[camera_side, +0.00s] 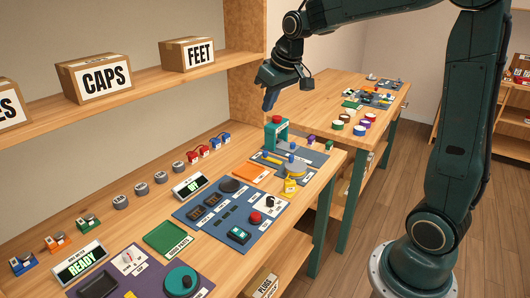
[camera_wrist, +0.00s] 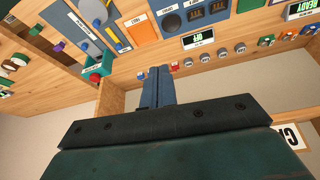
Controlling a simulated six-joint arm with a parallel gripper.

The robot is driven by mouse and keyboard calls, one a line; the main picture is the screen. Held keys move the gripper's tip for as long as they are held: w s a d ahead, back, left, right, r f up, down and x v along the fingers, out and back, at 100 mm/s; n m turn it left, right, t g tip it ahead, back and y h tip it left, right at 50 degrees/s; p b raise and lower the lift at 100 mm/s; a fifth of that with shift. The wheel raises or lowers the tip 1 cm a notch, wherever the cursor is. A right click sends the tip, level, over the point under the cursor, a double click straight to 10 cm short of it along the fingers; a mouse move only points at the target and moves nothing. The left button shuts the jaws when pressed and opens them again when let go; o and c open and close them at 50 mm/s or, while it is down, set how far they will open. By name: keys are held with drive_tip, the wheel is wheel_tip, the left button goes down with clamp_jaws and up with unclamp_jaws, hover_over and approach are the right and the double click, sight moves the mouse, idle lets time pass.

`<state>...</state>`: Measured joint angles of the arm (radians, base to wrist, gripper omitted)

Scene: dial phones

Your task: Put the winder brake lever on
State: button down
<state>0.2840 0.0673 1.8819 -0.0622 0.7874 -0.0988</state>
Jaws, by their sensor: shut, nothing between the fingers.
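My gripper (camera_side: 270,104) is shut and empty, held in the air above the back of the bench, near the teal press with a red top (camera_side: 277,134). Its fingers (camera_wrist: 158,74) are together in the wrist view. No label I can read names the winder or its brake lever. A yellow bar (camera_side: 272,158) beside a grey-blue disc (camera_side: 294,169) on a blue mat may belong to it, but I cannot tell. The disc (camera_wrist: 93,10) and a yellow bar (camera_wrist: 114,38) also show in the wrist view, at upper left. My gripper touches none of these.
A blue panel (camera_side: 215,226) with switches, a green tray (camera_side: 167,238) and a purple panel (camera_side: 132,258) with a teal dial (camera_side: 181,280) lie nearer the front. Displays read OFF (camera_side: 189,186) and READY (camera_side: 80,262). A wooden upright (camera_side: 250,95) and shelf (camera_side: 150,75) stand behind.

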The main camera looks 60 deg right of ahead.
drive_tip(key=w+d+f, duration=0.7)
drive_tip(key=w+d, duration=0.1)
drive_tip(key=d, duration=0.1)
drive_tip(key=m+g, duration=0.1)
hover_over(269, 158)
wheel_tip(269, 158, down, 11)
drive_tip(key=shift+w+a+f, duration=0.2)
drive_tip(key=shift+a, duration=0.1)
drive_tip(key=shift+f, duration=0.1)
drive_tip(key=shift+x, duration=4.9)
drive_tip(key=shift+s+d, duration=0.1)
drive_tip(key=shift+s, duration=1.55)
